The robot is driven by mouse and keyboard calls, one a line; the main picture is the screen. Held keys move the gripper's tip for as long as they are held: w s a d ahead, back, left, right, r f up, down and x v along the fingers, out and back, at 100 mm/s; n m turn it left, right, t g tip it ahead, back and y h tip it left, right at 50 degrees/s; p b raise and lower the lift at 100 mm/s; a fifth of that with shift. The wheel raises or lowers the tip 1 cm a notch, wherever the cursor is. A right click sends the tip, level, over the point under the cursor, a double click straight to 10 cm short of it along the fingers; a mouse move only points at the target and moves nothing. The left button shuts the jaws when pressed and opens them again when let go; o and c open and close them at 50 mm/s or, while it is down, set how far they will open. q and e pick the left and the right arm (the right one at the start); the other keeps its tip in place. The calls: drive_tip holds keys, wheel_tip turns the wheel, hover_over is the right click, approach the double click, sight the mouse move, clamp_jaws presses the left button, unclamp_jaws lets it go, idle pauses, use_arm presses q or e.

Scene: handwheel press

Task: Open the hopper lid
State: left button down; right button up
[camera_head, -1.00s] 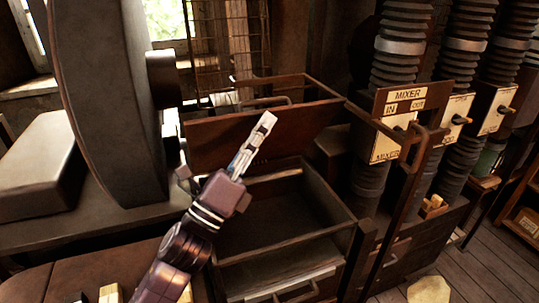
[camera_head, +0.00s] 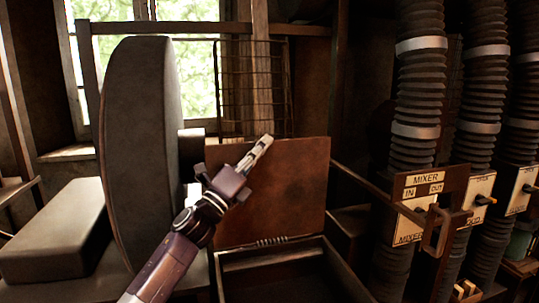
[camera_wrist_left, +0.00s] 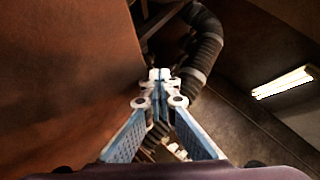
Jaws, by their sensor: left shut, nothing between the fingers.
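The hopper lid (camera_head: 290,195) is a rusty brown panel standing upright at the back of the open hopper box (camera_head: 345,272) in the head view. A spring-like hinge shows along its bottom edge. My left gripper (camera_head: 265,142) is shut and empty, in front of the lid's upper part. In the left wrist view the left gripper (camera_wrist_left: 160,76) has its fingers together, with the brown lid surface (camera_wrist_left: 60,80) close on the left. I cannot tell whether the gripper touches the lid. The lid's handle is out of sight. My right gripper is not in view.
A mixer panel (camera_head: 421,192) with a lever and handle stands to the right, by ribbed hoses (camera_head: 420,90). A large rounded housing (camera_head: 140,150) stands left of my arm. A wire cage (camera_head: 250,90) and window are behind the lid.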

use_arm(q)
drive_tip(key=shift+w+a+n+y+p, duration=0.25)
drive_tip(key=shift+w+n, duration=0.1)
drive_tip(key=shift+w, duration=0.3)
drive_tip(key=shift+w+a+n+y+p, duration=0.2)
drive_tip(key=shift+w+n+y+p, duration=0.15)
drive_tip(key=shift+w, duration=0.35)
drive_tip(key=shift+w+a+n+y+p, duration=0.2)
drive_tip(key=shift+w+n, duration=0.2)
drive_tip(key=shift+w, duration=0.25)
